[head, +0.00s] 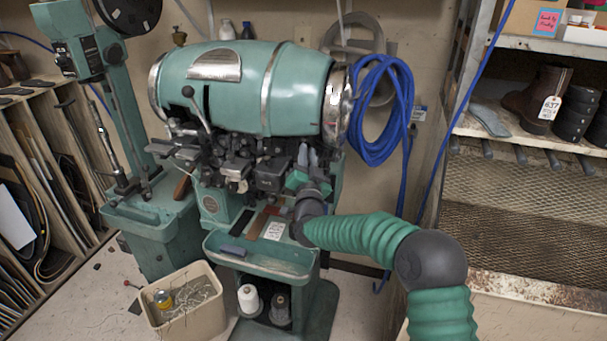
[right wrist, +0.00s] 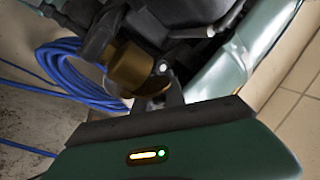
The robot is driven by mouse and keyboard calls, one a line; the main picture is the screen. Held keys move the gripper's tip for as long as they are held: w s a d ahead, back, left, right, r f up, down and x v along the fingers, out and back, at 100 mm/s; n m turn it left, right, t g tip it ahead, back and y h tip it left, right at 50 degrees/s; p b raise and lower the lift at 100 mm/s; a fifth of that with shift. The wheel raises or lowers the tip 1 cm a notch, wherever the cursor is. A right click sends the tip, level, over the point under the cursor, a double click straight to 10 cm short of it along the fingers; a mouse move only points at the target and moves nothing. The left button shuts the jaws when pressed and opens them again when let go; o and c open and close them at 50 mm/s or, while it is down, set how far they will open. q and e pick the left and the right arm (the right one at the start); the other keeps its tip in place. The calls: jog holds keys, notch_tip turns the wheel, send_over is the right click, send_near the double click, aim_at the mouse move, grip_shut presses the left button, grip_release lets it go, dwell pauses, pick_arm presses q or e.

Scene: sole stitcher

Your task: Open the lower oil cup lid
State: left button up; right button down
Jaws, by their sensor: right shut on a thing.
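The green stitching machine (head: 245,90) stands in the middle of the head view. My right gripper (head: 308,158) is at the right side of its dark lower mechanism. In the right wrist view a brass oil cup (right wrist: 128,68) sits just beyond the gripper body. The grey fingers (right wrist: 172,95) are close together at the cup's right end, shut on what appears to be its lid. The lid itself is mostly hidden by the fingers, and its angle cannot be told. In the head view the cup is hidden by the gripper. My left gripper is not in view.
A coiled blue hose (head: 382,110) hangs right of the machine and shows behind the cup. A green tray (head: 262,258) lies below the gripper. A bin (head: 190,318) stands on the floor at left. Shelves with shoes (head: 540,95) are at right.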

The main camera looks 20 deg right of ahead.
jog(key=shift+s+d+f+m+g+h+b, duration=0.15)
jog(key=shift+s+d+m+g+h+b, duration=0.4)
jog(key=shift+m+h+b, duration=1.75)
jog(key=shift+s+d+f+m+g+h+b, duration=0.25)
jog(key=shift+d+m+h+b, duration=0.4)
jog(key=shift+m+b, duration=3.25)
jog(key=shift+s+d+f+m+g+h+b, duration=0.1)
jog(key=shift+s+d+m+g+h+b, duration=0.7)
jog(key=shift+m+b, duration=2.35)
jog(key=shift+w+t+h, duration=0.25)
jog(key=shift+t+h, duration=0.15)
jog(key=shift+h, duration=0.05)
jog(key=shift+r, duration=0.1)
jog(key=c, duration=1.4)
grip_release()
jog(key=shift+r, duration=0.1)
jog(key=b+v, duration=0.2)
jog(key=v, duration=1.5)
